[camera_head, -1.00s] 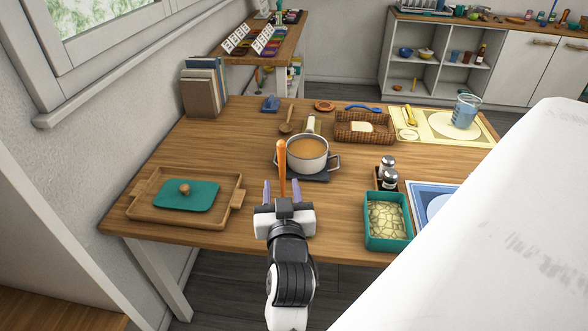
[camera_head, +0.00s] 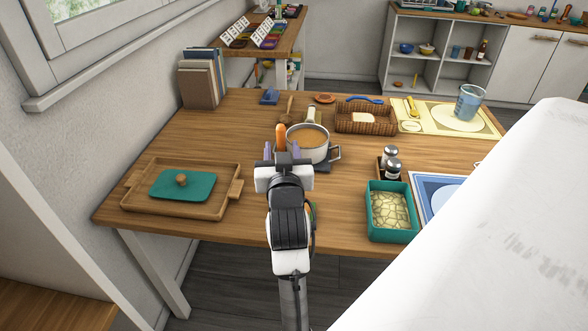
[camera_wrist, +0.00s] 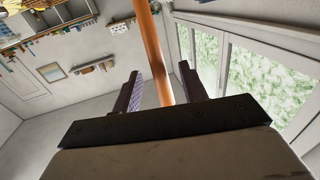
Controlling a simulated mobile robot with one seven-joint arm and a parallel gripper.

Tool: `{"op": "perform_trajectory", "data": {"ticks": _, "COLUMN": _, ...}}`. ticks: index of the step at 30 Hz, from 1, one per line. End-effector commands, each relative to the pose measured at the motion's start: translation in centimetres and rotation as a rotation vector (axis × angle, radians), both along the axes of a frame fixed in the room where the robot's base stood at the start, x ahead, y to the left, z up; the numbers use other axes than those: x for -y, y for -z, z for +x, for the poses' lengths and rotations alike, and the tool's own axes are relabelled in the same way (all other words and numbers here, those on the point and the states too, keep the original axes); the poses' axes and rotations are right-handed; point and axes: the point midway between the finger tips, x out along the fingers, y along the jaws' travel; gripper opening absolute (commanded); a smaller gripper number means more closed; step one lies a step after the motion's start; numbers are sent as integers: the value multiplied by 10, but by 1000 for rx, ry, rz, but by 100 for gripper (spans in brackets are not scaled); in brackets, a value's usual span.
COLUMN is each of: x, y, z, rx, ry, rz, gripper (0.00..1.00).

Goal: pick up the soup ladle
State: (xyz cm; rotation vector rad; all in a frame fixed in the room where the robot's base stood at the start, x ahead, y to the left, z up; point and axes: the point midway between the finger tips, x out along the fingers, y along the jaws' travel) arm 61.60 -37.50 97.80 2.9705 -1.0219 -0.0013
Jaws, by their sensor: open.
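The soup ladle shows as an orange handle (camera_head: 281,133) rising at the left rim of the white pot (camera_head: 322,155). Its lower part is hidden behind my gripper and its bowl is not visible. The pot holds orange-brown soup (camera_head: 307,138). My gripper (camera_head: 282,153) is open at the near left side of the pot, with the handle showing just beyond its fingers. In the wrist view the orange-brown handle (camera_wrist: 151,45) runs between the two spread fingers of my gripper (camera_wrist: 160,82). I cannot tell if either finger touches it.
A wicker basket (camera_head: 350,124) and a wooden spoon (camera_head: 289,108) lie behind. The table between tray and pot is clear.

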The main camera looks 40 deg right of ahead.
Motion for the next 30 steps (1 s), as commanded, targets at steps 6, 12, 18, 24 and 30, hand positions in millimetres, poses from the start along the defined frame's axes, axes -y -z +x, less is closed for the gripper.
{"op": "perform_trajectory", "data": {"ticks": 6, "x": 11, "y": 0, "z": 14, "rx": 0, "ry": 0, "rz": -1, "gripper": 43}}
{"op": "perform_trajectory", "data": {"ticks": 12, "x": 11, "y": 1, "z": 14, "rx": 1, "ry": 0, "rz": -1, "gripper": 41}}
{"op": "perform_trajectory", "data": {"ticks": 18, "x": 11, "y": 1, "z": 14, "rx": 1, "ry": 0, "rz": -1, "gripper": 15}}
{"op": "perform_trajectory", "data": {"ticks": 24, "x": 10, "y": 0, "z": 14, "rx": 2, "ry": 0, "rz": -1, "gripper": 0}}
{"op": "perform_trajectory", "data": {"ticks": 30, "x": 10, "y": 0, "z": 14, "rx": 2, "ry": 0, "rz": -1, "gripper": 0}}
